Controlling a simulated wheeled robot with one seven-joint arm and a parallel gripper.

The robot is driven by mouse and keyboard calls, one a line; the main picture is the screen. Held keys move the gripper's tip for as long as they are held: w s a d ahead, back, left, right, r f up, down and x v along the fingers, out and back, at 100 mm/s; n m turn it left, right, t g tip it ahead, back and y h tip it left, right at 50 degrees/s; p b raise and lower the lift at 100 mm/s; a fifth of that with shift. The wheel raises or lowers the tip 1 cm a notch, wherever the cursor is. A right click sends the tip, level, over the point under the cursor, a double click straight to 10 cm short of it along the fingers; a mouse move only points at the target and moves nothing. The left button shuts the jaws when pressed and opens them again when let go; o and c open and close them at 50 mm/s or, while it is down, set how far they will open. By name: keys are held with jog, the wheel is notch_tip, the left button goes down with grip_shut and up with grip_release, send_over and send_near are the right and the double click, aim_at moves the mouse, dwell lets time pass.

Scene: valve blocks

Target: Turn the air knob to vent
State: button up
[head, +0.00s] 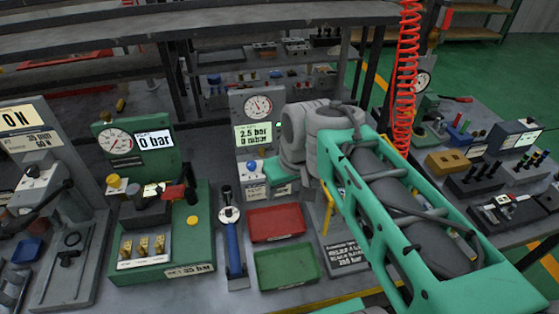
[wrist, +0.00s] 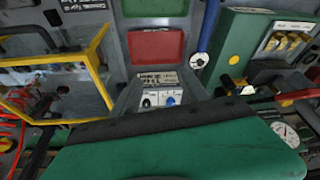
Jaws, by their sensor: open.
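The air panel (head: 257,108) stands at the middle back in the head view, with a round gauge and a lit display reading 2.5 bar. A small blue knob (head: 251,166) is on its lower white face. The wrist view shows this white face with a blue knob (wrist: 170,99) and a dark knob (wrist: 147,102); I cannot read the labels beside them. My gripper (head: 276,171) is at the panel's right front, close to the knob, its green body partly covering the panel. Nothing shows held in it. Its green body fills the lower wrist view.
A red tray (head: 277,222) and a green tray (head: 288,265) lie in front of the panel. A blue-handled tool (head: 234,248) is left of them. A green 35 bar unit (head: 198,245) stands further left. A yellow-edged frame (wrist: 102,78) shows in the wrist view.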

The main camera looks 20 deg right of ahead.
jog(key=w+d+f+n+y+b, duration=0.1)
jog(key=w+d+f+n+b, duration=0.2)
jog(key=w, duration=0.7)
jog(key=w+d+f+n+y+b, duration=0.15)
jog(key=w+d, duration=0.25)
jog(key=w, duration=0.6)
jog(key=shift+n+h, duration=0.25)
jog(key=shift+n, duration=0.1)
jog(key=x, duration=0.8)
jog(key=shift+s+d+p, duration=0.15)
jog(key=shift+p, duration=0.15)
jog(key=shift+c, duration=0.2)
grip_shut()
